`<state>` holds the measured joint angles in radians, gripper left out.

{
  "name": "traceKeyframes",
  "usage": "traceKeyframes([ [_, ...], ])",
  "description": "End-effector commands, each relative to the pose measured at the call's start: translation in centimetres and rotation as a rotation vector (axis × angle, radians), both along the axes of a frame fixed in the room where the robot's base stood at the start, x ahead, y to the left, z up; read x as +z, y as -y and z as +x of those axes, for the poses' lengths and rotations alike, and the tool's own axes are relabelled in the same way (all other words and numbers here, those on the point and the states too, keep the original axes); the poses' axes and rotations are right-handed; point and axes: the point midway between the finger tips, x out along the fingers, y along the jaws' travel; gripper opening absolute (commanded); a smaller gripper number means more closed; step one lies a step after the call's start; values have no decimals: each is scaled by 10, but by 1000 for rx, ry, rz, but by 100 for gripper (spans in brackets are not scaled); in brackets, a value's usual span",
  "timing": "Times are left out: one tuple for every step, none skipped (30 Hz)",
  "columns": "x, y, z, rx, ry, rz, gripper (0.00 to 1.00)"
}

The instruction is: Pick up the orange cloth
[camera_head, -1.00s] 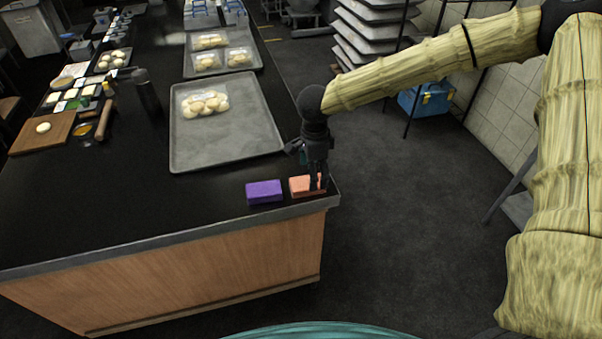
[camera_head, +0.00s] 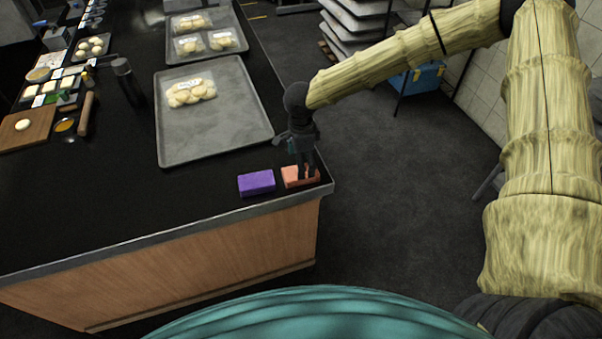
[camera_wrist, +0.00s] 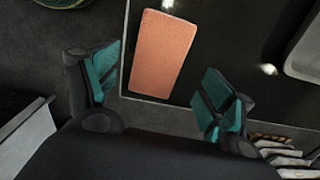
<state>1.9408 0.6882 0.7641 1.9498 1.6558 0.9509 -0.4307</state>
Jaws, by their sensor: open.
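The orange cloth (camera_head: 290,177) is a folded, block-like pad on the dark counter's near right corner. In the wrist view the orange cloth (camera_wrist: 162,54) lies beyond the fingertips and between their lines, tilted slightly. My gripper (camera_head: 305,174) points down over it in the head view and covers part of its right side. In the wrist view my gripper (camera_wrist: 158,98) is open, its two teal-padded fingers apart with nothing between them. I cannot tell from the head view whether the fingertips touch the cloth.
A purple block-like cloth (camera_head: 257,182) lies just left of the orange one. A grey tray (camera_head: 225,135) with bagged dough balls (camera_head: 190,92) stands behind them. The counter's edge (camera_head: 230,210) runs close in front.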

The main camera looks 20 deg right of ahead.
Motion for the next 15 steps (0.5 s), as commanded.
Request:
traceKeyframes([
  [-2, 0, -1, 0, -2, 0, 82],
  [-4, 0, -1, 0, -3, 0, 82],
  [-7, 0, -2, 1, -2, 0, 82],
  [-10, 0, -2, 1, -2, 0, 82],
  [-13, 0, -3, 0, -3, 0, 82],
  [-17, 1, -4, -1, -4, 0, 82],
  [-20, 1, -4, -1, -3, -1, 82],
  [-23, 1, -4, -1, -3, -1, 82],
  [-27, 1, -5, -1, -3, 0, 82],
  [-31, 1, -4, -1, -2, 0, 82],
  [-34, 1, -4, -1, -2, 0, 82],
  [-38, 1, -4, -1, -1, 0, 82],
  [-40, 1, -4, 0, -1, 0, 82],
  [-42, 1, -4, 0, -1, 0, 82],
  [-44, 1, -4, 0, -1, 0, 82],
])
